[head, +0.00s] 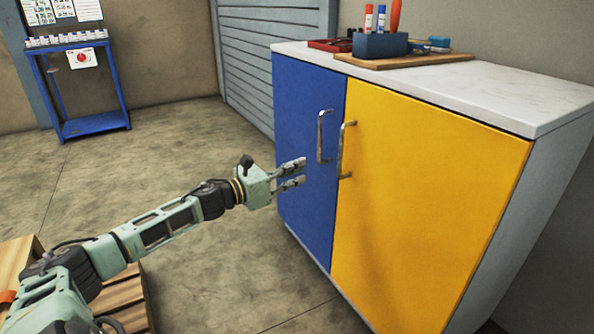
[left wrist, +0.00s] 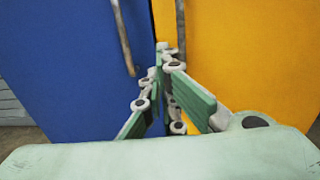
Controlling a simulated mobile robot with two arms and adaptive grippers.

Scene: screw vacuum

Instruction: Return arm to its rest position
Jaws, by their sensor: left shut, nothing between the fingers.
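My left arm reaches in from the lower left of the head view. Its gripper (head: 298,173) is in front of the blue cabinet door (head: 306,150), a little below and left of the door handles. In the left wrist view the gripper's fingers (left wrist: 164,62) come together with nothing between them. Behind them are the blue door (left wrist: 65,70) and the yellow door (left wrist: 245,60). Whether the fingertips touch the cabinet cannot be told. My right gripper is not in view.
The cabinet has a blue and a yellow door (head: 430,190), both shut, with metal handles (head: 322,136). On its white top (head: 500,90) is a wooden board (head: 405,61) with a blue holder (head: 381,46). A blue shelf stand (head: 95,127) is at the back left. Wooden pallets (head: 122,300) lie lower left. The floor between is clear.

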